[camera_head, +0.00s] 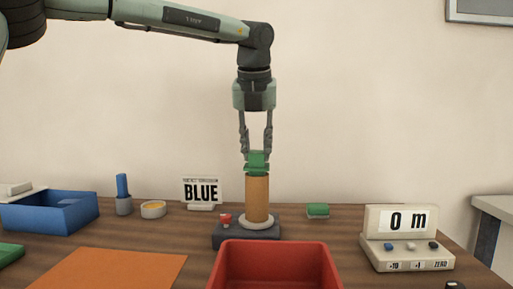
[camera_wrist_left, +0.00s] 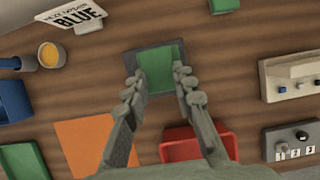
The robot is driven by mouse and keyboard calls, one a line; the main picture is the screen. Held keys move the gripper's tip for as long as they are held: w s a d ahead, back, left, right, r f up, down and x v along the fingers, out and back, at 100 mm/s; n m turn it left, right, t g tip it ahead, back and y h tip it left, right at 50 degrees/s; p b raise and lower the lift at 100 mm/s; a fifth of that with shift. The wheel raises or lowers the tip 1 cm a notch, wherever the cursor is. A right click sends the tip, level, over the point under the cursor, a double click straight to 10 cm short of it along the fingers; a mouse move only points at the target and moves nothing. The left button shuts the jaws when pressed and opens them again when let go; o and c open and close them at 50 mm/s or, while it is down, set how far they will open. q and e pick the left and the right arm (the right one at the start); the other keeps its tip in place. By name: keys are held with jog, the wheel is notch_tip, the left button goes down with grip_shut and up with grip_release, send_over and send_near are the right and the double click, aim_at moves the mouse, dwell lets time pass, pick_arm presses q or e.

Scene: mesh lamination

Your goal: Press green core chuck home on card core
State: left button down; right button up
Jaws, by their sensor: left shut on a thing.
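My left gripper (camera_head: 257,150) points straight down and is shut on the green core chuck (camera_head: 257,162). The chuck sits at the top end of the upright brown card core (camera_head: 257,198). The head view does not show clearly whether the chuck is fully seated. The core stands on a pale ring on a dark base (camera_head: 246,234) with a red knob (camera_head: 225,220) on its left. In the left wrist view the green chuck (camera_wrist_left: 158,70) lies between the fingertips (camera_wrist_left: 161,88) and hides the core. My right gripper is not in view.
A red bin (camera_head: 275,248) stands in front of the base. A blue tray (camera_head: 60,214), a cup (camera_head: 124,205) and an orange sheet (camera_head: 110,270) are left. A BLUE sign (camera_head: 201,191) and another green piece (camera_head: 318,210) stand behind. A "0 m" counter (camera_head: 405,240) is right.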

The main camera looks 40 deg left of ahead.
pick_arm(q)
jog(key=shift+f+b, duration=0.4)
jog(key=shift+f, duration=0.25)
jog(key=c, duration=1.2)
grip_release()
jog(key=shift+r, duration=0.1)
jog(key=v, duration=1.2)
